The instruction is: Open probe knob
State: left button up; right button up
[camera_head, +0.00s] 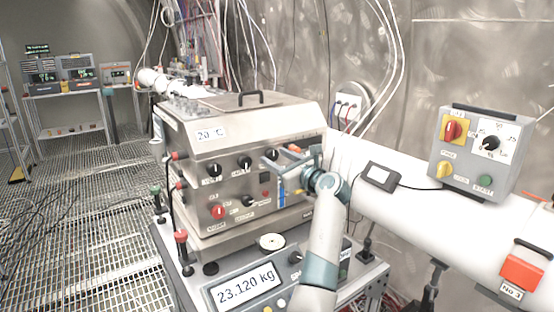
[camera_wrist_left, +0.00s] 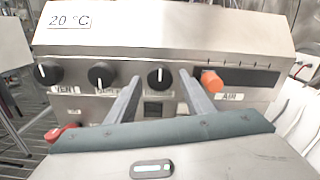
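A steel box (camera_head: 235,150) with a "20 °C" label carries a row of black knobs with white marks. The left knob (camera_wrist_left: 48,74) has a label that looks like "VENT". The middle knob (camera_wrist_left: 101,74) has a partly hidden label. The right knob (camera_wrist_left: 160,77) has its label hidden, so I cannot tell which is the probe knob. My left gripper (camera_wrist_left: 160,82) is open, its two fingers apart on either side of the right knob in the wrist view. In the head view, my left gripper (camera_head: 278,158) is at the box's front; contact is unclear. My right gripper is not in view.
An orange slider handle (camera_wrist_left: 212,81) sits close right of the fingers, above "AIR". A red knob (camera_head: 218,211) is lower on the panel. A scale display (camera_head: 246,285) reads 23.120 kg below. A white pipe (camera_head: 420,215) with a grey control box (camera_head: 478,155) runs at right.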

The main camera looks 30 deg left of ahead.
pick_arm(q)
jog(key=c, duration=0.8)
